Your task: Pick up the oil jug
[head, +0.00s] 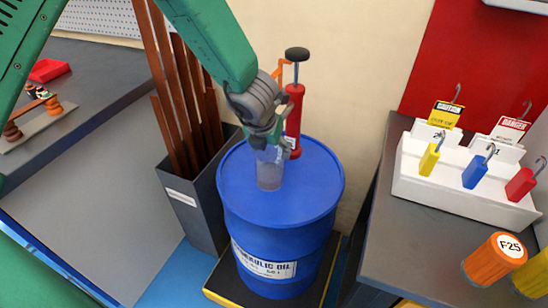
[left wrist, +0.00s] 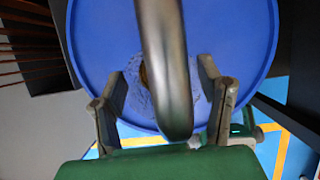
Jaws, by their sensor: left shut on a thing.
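The oil jug (head: 269,172) is a small, translucent grey vessel, upright over the top of the blue hydraulic oil drum (head: 281,230). I cannot tell whether its base touches the lid. My left gripper (head: 267,141) comes down from above and is shut on the jug's upper part, which it hides. In the left wrist view, the fingers (left wrist: 163,88) stand either side of the jug's clear body (left wrist: 139,98). A dark, curved, shiny piece (left wrist: 163,60), perhaps the jug's spout, crosses in front. My right gripper is not in view.
A red hand pump (head: 294,110) stands close behind the jug on the drum. A grey bin (head: 196,205) with long copper bars is at the left. At the right, a bench (head: 400,252) bears a white padlock rack (head: 455,196) and an orange cylinder (head: 488,262).

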